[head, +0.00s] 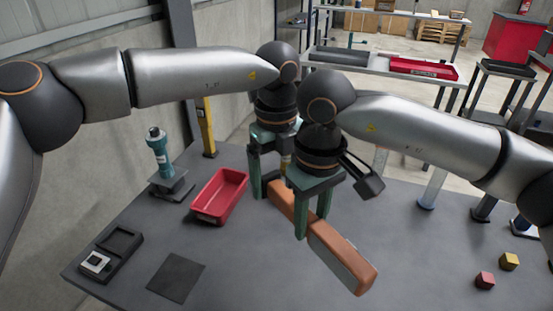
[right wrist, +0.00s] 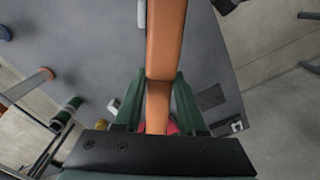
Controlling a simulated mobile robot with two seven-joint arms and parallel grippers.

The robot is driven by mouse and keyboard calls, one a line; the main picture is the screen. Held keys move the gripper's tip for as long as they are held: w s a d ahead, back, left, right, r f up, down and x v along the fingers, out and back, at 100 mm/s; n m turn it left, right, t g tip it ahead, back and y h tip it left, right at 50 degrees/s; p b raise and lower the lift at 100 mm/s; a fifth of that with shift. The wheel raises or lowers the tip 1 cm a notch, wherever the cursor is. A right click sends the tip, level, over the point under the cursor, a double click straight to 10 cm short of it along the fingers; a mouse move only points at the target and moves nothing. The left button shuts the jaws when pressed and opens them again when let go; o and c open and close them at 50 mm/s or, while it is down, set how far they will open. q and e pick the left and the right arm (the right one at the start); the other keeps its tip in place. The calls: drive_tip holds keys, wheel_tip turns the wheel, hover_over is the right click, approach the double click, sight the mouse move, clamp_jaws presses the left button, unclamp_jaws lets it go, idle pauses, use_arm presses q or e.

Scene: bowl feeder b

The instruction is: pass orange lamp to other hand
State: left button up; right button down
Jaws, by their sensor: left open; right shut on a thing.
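The orange lamp (head: 342,258) is a long orange bar held above the table, slanting from far left to near right. My right gripper (head: 312,222) is shut on it near its middle; in the right wrist view the lamp (right wrist: 165,45) runs between the green fingers (right wrist: 157,108). My left gripper (head: 272,183) is open, just behind the right one, with its fingers at the lamp's far end. Part of that end is hidden by the right gripper, so I cannot tell whether the left fingers touch it.
On the grey table (head: 400,230) are a red bin (head: 208,214), a teal tool on a stand (head: 160,155), a dark tray (head: 122,243) and a dark mat (head: 177,278). A pink cube (head: 485,280) and a yellow cube (head: 509,261) lie at right. The table between lamp and cubes is clear.

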sight(312, 219)
use_arm(q)
drive_tip(key=shift+f, duration=0.4)
drive_tip(key=shift+c, duration=0.2)
drive_tip(key=shift+d+r, duration=0.1)
clamp_jaws()
use_arm(e)
drive_tip(key=shift+a, duration=0.1)
drive_tip(key=shift+c, duration=2)
unclamp_jaws()
wheel_tip(312, 219, up, 12)
